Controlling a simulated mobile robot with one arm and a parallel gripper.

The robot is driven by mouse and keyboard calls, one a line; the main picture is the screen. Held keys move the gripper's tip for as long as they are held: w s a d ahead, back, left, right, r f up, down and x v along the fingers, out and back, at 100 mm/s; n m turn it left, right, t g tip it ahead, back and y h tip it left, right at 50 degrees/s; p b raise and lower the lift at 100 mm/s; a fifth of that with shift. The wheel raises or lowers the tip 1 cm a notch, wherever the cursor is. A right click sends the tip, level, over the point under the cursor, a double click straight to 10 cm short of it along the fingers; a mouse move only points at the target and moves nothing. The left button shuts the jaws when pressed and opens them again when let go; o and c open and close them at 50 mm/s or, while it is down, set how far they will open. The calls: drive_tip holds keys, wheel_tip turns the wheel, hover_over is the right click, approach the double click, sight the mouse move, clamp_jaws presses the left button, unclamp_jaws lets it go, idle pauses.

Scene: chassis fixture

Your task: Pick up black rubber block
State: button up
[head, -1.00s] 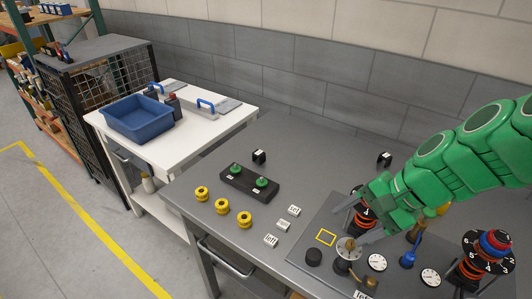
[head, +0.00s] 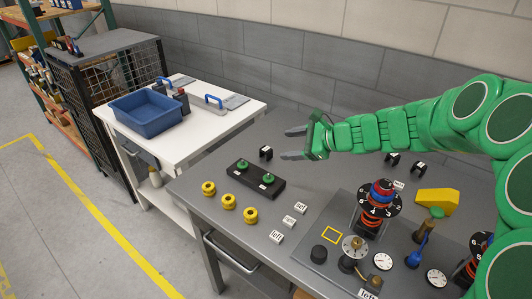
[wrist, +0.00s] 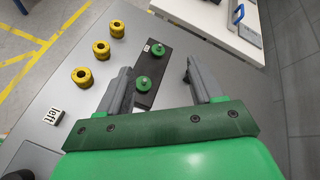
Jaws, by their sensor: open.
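A small black block (head: 266,153) with a white marking stands on the grey table, behind a long black base (head: 257,182) with two green knobs. Two similar small dark blocks, a left one (head: 392,158) and a right one (head: 419,169), stand farther right, partly beneath my arm. The frames do not settle which is rubber. My gripper (head: 290,144) is open and empty, its fingers pointing left, just right of the first block and apparently above the table. In the wrist view my gripper (wrist: 157,68) spans part of the black base (wrist: 153,70); the small block is not clearly seen there.
Several yellow rings (head: 228,201) and white labelled tiles (head: 289,221) lie left and front. A numbered dial stack (head: 381,198), gauges (head: 383,261) and a yellow-headed tool (head: 436,201) crowd the right. A blue bin (head: 147,113) stands on the white cart at left.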

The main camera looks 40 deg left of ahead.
sight(268, 150)
drive_tip(key=w+a+f+m+t, duration=0.1)
drive_tip(key=w+a+f+m, duration=0.2)
drive_tip(key=a+f, duration=0.1)
drive_tip(key=w+a+f+m+t, duration=0.1)
drive_tip(key=w+a+f+m, duration=0.1)
drive_tip(key=f, duration=0.3)
drive_tip(key=w+a+f+m+t+y, duration=0.1)
drive_tip(key=w+a+f+m, duration=0.2)
drive_tip(key=w+a+f, duration=0.2)
drive_tip(key=shift+w+a+f+m, duration=0.1)
drive_tip(key=shift+a+m, duration=0.2)
drive_tip(key=shift+a, duration=0.05)
drive_tip(key=shift+x, duration=3.95)
drive_tip(key=shift+c, duration=0.5)
drive_tip(key=c, duration=1)
